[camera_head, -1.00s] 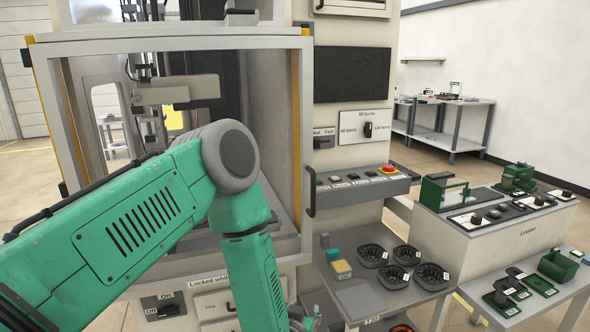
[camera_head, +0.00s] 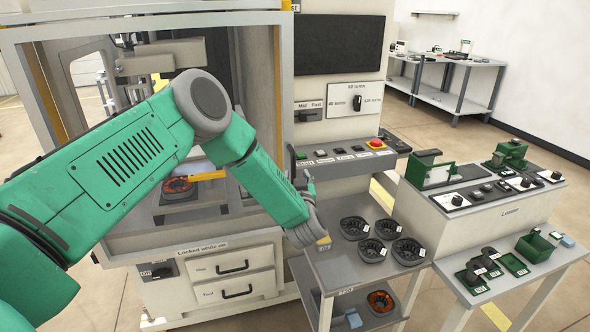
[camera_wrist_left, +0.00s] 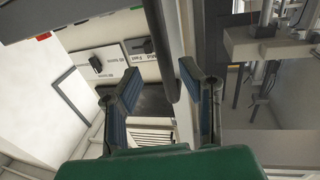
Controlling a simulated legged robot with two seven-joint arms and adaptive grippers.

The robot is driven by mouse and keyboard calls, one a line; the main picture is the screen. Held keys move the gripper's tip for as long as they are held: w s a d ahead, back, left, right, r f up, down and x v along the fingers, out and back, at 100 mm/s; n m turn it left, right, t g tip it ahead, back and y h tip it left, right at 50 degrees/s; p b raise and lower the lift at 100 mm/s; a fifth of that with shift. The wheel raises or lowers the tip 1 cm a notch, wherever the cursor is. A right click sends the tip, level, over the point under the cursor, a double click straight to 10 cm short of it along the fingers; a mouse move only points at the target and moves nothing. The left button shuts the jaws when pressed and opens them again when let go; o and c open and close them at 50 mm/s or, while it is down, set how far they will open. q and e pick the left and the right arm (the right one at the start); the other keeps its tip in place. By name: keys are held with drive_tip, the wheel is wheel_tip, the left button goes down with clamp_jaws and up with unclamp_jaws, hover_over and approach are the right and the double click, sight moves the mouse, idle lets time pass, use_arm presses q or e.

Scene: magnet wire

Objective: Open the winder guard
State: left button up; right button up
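The winder guard (camera_head: 284,100) is a grey frame with yellow edging across the winder's front, and it looks closed. Its dark upright handle (camera_wrist_left: 163,50) shows in the left wrist view, between the two fingers and clear of both. My left gripper (camera_head: 309,182) is at the guard's right edge, below the control panel's left end. It is open, with its fingers (camera_wrist_left: 166,90) on either side of the handle. In the head view my gripper and arm hide part of the handle and frame. My right gripper is in neither view.
A control panel (camera_head: 345,153) with buttons and a red stop juts out just right of my gripper. Below it stands a cart (camera_head: 345,278) with several black spools. A loader bench (camera_head: 470,225) is further right. Drawers (camera_head: 235,280) lie under the guard.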

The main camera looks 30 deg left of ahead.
sight(295, 172)
use_arm(q)
drive_tip(key=x, duration=0.3)
drive_tip(key=shift+a, duration=0.3)
drive_tip(key=shift+a+f, duration=0.2)
drive_tip(key=shift+a, duration=0.3)
drive_tip(key=shift+d, duration=0.1)
drive_tip(key=c, duration=0.6)
drive_tip(key=shift+d+r, duration=0.1)
drive_tip(key=shift+d, duration=0.1)
clamp_jaws()
drive_tip(key=shift+d+r, duration=0.1)
drive_tip(key=shift+d, duration=0.2)
